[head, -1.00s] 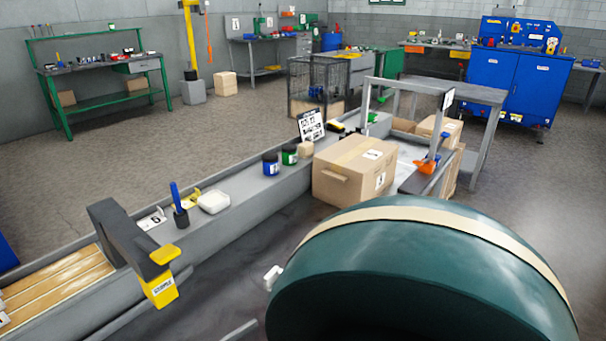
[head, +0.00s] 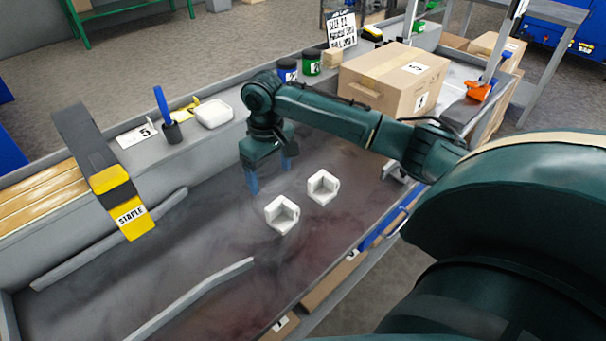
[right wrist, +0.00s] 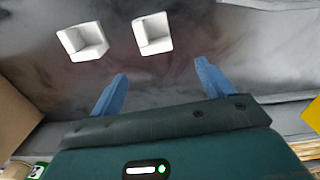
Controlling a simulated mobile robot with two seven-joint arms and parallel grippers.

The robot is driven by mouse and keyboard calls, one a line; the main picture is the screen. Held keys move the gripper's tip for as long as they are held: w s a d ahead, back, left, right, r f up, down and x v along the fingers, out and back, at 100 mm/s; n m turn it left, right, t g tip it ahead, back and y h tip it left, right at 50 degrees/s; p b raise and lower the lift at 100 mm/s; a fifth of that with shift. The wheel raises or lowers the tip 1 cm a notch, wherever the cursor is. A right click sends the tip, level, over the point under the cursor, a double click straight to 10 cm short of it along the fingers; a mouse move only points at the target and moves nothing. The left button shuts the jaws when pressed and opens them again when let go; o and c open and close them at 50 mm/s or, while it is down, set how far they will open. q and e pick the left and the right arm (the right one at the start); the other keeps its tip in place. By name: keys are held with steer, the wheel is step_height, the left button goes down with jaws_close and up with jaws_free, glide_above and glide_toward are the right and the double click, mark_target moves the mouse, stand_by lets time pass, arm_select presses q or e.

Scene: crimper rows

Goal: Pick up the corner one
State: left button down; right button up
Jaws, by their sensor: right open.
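Two white corner pieces lie on the dark worktop in the head view, a nearer one (head: 283,219) and one farther right (head: 322,187). Each has upright walls meeting at a corner. In the right wrist view, one white corner piece (right wrist: 82,42) is at the upper left and another (right wrist: 152,34) is near the top middle. My right gripper (head: 270,180) has blue fingers spread apart, pointing down, to the left of and behind both pieces. Nothing is between its fingers (right wrist: 160,72) in the right wrist view. My left gripper is not in view.
A yellow and black stapler (head: 110,180) overhangs the worktop at left. Grey rails (head: 195,300) lie in front of it. A cardboard box (head: 390,78) stands at back right. A ledge behind holds a white dish (head: 214,115) and blue (head: 287,70) and green jars (head: 312,62).

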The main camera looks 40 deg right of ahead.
mark_target(276, 203)
steer(key=f+b, duration=0.1)
steer(key=f, duration=0.6)
steer(key=shift+d+f+b, duration=0.1)
steer(key=shift+d+b, duration=0.1)
steer(key=shift+b, duration=0.1)
steer(key=shift+d+f+b, duration=0.15)
steer(key=shift+f+b, duration=0.65)
steer(key=shift+f, duration=2.05)
steer(key=shift+c, duration=0.4)
steer(key=c, duration=1)
steer(key=shift+o, duration=0.2)
steer(key=shift+r, duration=0.1)
